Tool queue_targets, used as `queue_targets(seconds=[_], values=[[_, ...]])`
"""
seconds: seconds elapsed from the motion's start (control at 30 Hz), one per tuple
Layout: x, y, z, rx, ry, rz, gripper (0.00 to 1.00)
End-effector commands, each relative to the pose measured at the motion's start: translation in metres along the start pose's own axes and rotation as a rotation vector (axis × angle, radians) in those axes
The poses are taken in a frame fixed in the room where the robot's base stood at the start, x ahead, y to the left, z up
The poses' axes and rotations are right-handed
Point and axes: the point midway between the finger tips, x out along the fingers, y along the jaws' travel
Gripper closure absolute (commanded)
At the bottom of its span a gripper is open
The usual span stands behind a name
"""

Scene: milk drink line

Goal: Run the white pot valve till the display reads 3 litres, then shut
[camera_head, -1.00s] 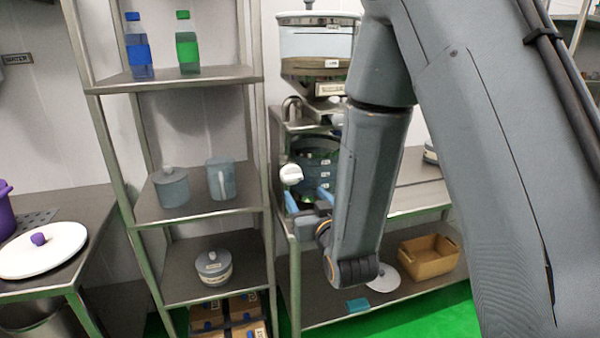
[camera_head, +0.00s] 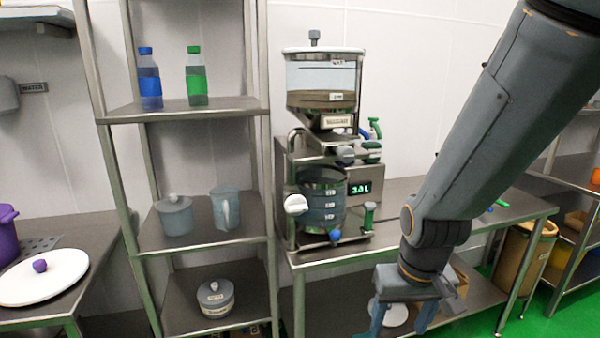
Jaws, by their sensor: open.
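The display (camera_head: 361,188) on the machine reads 3.0 L in green digits. A dark see-through pot (camera_head: 322,200) with level marks stands in the machine under the hopper. A round white knob (camera_head: 296,204) sits at the pot's left side. I cannot tell from its look whether the valve is open or shut, and no stream is clearly visible. My gripper (camera_head: 402,322) points down in front of the bench's front edge, lower right of the machine. Its blue fingers are spread and empty, well apart from the white knob.
The hopper (camera_head: 320,75) holds a brownish layer under pale liquid. A grey knob (camera_head: 345,154), green knob (camera_head: 372,150) and blue knob (camera_head: 335,236) are also on the machine. A shelf rack with bottles (camera_head: 150,85) and jugs stands left. My arm crosses the right side.

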Motion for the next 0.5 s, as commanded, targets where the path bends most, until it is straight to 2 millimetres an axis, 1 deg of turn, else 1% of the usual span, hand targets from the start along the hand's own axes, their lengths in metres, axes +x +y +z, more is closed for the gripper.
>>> queue_targets(seconds=[0.03, 0.13, 0.5], values=[[-0.004, 0.002, 0.007, 0.005, -0.024, 0.001, 0.39], [-0.007, 0.004, 0.017, 0.011, -0.059, 0.002, 0.39], [-0.007, 0.004, 0.019, 0.011, -0.066, 0.002, 0.39]])
